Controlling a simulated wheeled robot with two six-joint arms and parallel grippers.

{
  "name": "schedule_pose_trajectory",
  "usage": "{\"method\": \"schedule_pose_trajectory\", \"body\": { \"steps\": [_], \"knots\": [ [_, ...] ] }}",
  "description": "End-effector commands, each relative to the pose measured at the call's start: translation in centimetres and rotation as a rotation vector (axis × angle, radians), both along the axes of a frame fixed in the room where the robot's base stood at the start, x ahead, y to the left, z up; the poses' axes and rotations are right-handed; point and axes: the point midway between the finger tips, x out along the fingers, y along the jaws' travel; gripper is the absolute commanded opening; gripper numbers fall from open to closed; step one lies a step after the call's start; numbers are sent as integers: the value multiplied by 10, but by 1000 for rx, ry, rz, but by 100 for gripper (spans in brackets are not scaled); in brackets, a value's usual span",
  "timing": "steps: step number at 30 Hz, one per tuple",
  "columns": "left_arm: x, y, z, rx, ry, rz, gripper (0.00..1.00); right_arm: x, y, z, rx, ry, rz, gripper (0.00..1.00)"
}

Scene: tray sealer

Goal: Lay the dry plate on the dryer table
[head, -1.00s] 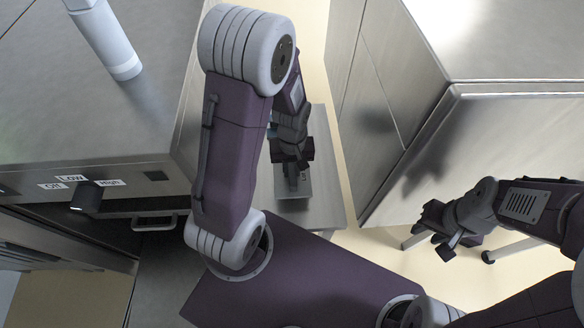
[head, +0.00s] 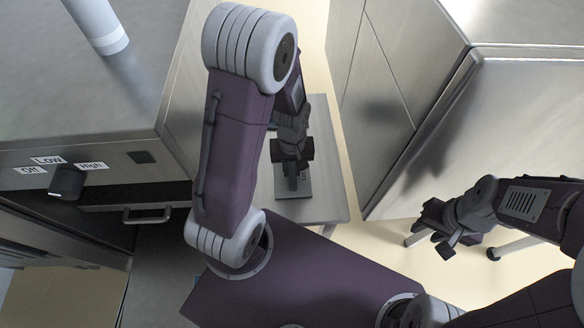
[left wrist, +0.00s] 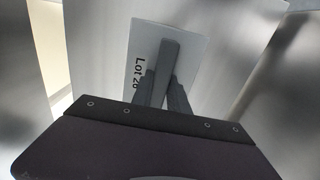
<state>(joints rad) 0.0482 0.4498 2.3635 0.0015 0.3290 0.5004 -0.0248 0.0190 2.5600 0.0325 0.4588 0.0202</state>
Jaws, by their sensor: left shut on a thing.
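The dry plate (head: 304,188) is a flat grey plate with an upright grip piece. In the left wrist view the plate (left wrist: 196,50) shows a printed "Lot" label, its number partly hidden. My left gripper (head: 292,182) is shut on the grip piece from above, and its fingers (left wrist: 166,90) show there too. The dryer table (head: 322,150) is a pale metal top beneath the plate. I cannot tell whether the plate touches it. My right gripper (head: 437,232) is at the right, apart from the table, with its fingers apart and empty.
A steel machine with an Off/Low/High knob (head: 66,182) and a drawer handle (head: 147,215) stands left of the table. A large steel cabinet (head: 400,120) stands to the right. A narrow floor gap (head: 350,170) separates table and cabinet.

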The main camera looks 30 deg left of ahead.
Motion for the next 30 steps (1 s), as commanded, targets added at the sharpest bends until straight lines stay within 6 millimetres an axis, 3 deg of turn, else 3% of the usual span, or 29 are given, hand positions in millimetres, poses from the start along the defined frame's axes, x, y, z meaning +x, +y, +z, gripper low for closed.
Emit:
{"method": "schedule_pose_trajectory", "body": {
  "steps": [30],
  "knots": [
    [0, 0, -3, 0, 0, 0, 0, 0, 0, 4, 0, 0, 0, 36]
  ]
}}
